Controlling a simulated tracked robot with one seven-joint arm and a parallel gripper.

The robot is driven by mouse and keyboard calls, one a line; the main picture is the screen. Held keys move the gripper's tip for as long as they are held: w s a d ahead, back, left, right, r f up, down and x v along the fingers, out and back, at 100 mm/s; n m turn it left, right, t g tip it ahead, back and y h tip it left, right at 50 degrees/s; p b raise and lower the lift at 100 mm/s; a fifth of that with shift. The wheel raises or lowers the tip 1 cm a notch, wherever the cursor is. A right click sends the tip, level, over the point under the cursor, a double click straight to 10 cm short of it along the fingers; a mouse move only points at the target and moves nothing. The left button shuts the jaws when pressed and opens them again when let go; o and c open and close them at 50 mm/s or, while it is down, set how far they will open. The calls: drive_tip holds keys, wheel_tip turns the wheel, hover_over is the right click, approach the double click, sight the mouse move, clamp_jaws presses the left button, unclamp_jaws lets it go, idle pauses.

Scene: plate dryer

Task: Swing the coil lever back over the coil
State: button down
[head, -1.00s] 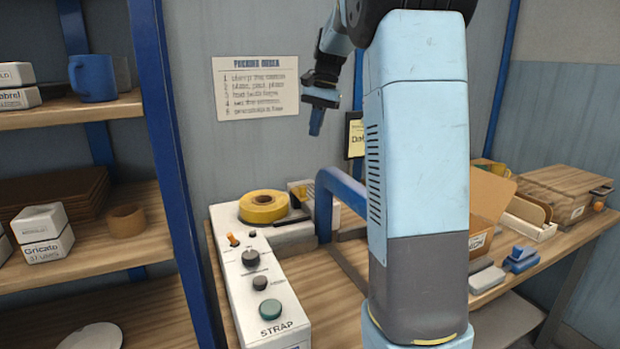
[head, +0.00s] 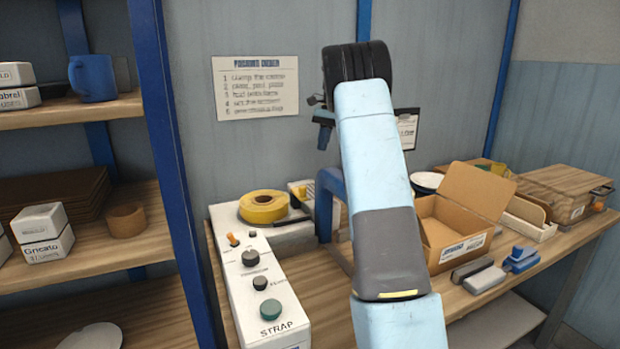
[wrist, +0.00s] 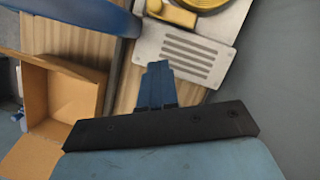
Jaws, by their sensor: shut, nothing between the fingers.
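The yellow coil (head: 263,206) lies flat on the pale strapping machine in the head view. Its edge shows at the top of the wrist view (wrist: 207,3). A dark bar (head: 290,221) reaches out beside the coil's right front side and may be the coil lever; I cannot tell for sure. A small yellow piece (wrist: 172,13) sits by a slotted metal plate near the coil in the wrist view. My gripper (head: 324,134) is shut and empty, high above and right of the coil, apart from the machine. Its blue fingers (wrist: 157,86) show together in the wrist view.
A blue arch (head: 328,187) rises right of the coil. The panel (head: 262,285) with knobs and an orange switch is in front. An open cardboard box (head: 443,232) stands right of my arm. A blue-framed shelf (head: 160,150) stands left.

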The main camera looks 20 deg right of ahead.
drive_tip(key=shift+w+d+f, duration=0.25)
drive_tip(key=shift+f, duration=0.05)
drive_tip(key=shift+f, duration=0.1)
drive_tip(key=x, duration=1)
drive_tip(key=shift+s+a, duration=0.35)
drive_tip(key=shift+a, duration=0.3)
drive_tip(key=shift+s+a, duration=0.3)
drive_tip(key=shift+a, duration=0.2)
drive_tip(key=shift+s+a, duration=0.35)
drive_tip(key=shift+a, duration=0.3)
drive_tip(key=shift+m, duration=0.3)
